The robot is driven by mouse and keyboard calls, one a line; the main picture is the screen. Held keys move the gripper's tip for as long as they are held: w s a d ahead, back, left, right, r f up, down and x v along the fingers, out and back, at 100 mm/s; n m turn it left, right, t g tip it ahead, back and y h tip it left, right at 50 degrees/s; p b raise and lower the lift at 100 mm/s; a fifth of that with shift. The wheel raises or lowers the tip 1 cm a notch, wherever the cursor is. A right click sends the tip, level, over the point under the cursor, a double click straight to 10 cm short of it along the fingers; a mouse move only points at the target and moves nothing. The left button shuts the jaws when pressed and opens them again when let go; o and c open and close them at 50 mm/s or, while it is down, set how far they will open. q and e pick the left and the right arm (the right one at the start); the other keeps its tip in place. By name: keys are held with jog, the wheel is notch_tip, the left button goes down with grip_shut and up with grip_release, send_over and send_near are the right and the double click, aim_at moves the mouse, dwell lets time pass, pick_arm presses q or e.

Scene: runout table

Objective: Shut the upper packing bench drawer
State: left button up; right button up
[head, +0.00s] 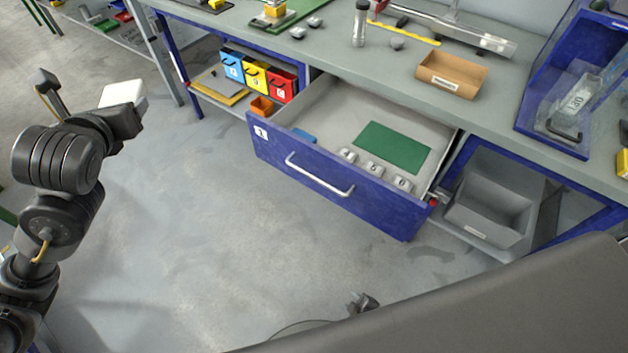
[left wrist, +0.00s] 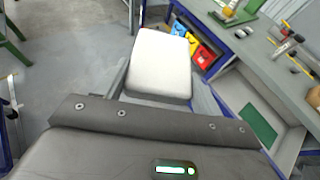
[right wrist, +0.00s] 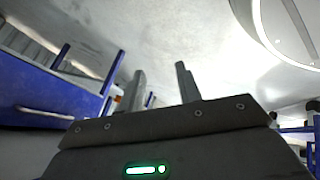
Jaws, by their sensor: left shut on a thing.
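The upper drawer is pulled well out of the packing bench. Its blue front (head: 335,190) has a pale bar handle (head: 318,178) and a small label at its left. The open drawer also shows in the left wrist view (left wrist: 236,92). In the right wrist view, the blue front (right wrist: 55,95) with its handle is at the left, tilted. My left gripper (left wrist: 160,62) is shut on a white block (head: 122,93), away to the left of the drawer. My right gripper (right wrist: 160,72) is open and empty; its small dark tips (head: 361,301) show low in the head view, apart from the drawer front.
Inside the drawer lie a green mat (head: 392,147), several small numbered pieces and a blue item (head: 303,136). A cardboard tray (head: 451,74) and other items stand on the bench top. A grey bin (head: 488,208) sits right of the drawer. The floor before the drawer is clear.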

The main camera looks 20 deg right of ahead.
pick_arm(q)
notch_tip(320, 180, down, 3)
jog(key=b, duration=0.2)
jog(key=shift+s+a+f+b, duration=0.1)
jog(key=shift+f+b, duration=0.05)
jog(key=shift+b, duration=0.15)
pick_arm(e)
jog(key=w+a+r+n+t, duration=0.3)
jog(key=w+r, duration=0.3)
jog(key=w+a+r+n+t, duration=0.2)
jog(key=w+a+r+t, duration=0.1)
jog(key=w+r, duration=0.35)
jog(key=n+t+h+b, duration=0.3)
jog(key=n+t, duration=0.1)
jog(key=t, duration=0.2)
send_near(314, 178)
jog(key=w, duration=0.7)
jog(key=w+d+p, duration=0.1)
jog(key=w, duration=0.2)
jog(key=shift+w+r, duration=0.25)
jog(key=shift+r, duration=0.1)
pick_arm(q)
notch_tip(314, 178, down, 2)
jog(key=shift+f, duration=0.1)
pick_arm(e)
grip_shut()
jog(key=shift+d, duration=0.1)
